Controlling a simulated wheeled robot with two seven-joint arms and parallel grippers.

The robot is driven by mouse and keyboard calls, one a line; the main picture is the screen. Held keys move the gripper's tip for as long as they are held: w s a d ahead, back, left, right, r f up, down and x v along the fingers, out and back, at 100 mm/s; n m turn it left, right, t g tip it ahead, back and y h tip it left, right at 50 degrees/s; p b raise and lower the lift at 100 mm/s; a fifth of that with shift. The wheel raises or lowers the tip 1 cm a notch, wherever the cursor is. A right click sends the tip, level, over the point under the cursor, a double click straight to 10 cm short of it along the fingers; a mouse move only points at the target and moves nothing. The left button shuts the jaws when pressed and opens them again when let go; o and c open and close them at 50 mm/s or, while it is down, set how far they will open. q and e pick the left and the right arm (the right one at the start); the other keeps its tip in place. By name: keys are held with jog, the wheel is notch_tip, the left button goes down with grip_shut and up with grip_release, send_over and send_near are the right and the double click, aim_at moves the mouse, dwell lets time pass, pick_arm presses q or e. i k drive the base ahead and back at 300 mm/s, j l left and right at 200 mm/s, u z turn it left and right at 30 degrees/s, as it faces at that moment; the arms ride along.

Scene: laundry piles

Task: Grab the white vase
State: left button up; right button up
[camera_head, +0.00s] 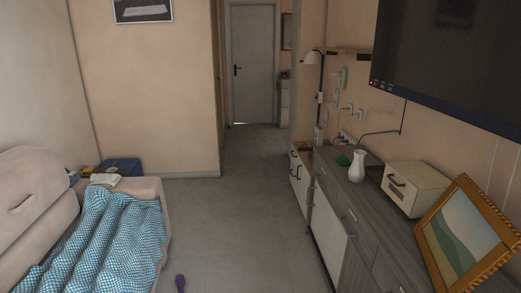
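The white vase (357,166) stands upright on top of the grey wooden sideboard (345,187) along the right wall. It has a narrow neck and a wider body. A white box-like cabinet stands just to its right, apart from it, and a small green item (342,161) lies close to its left. Neither of my grippers shows in the head view, so nothing of mine is seen touching the vase.
A white box (408,190) and a gold-framed picture (465,236) stand nearer on the sideboard. A television (450,60) hangs above. A sofa (35,205) with a blue checked blanket (105,240) is at the left.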

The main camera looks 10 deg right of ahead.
aim_at(356, 171)
jog(key=i+z, duration=0.1)
jog(key=i, duration=0.5)
jog(key=i+z, duration=0.1)
jog(key=i, duration=0.45)
jog(key=i+j+z, duration=0.1)
jog(key=i, duration=0.5)
jog(key=i+j+z, duration=0.1)
jog(key=i, duration=0.45)
jog(key=i+z, duration=0.45)
jog(key=i+j+z, duration=0.3)
jog(key=z, duration=0.15)
jog(key=i+j+z, duration=0.65)
jog(key=i+j, duration=0.2)
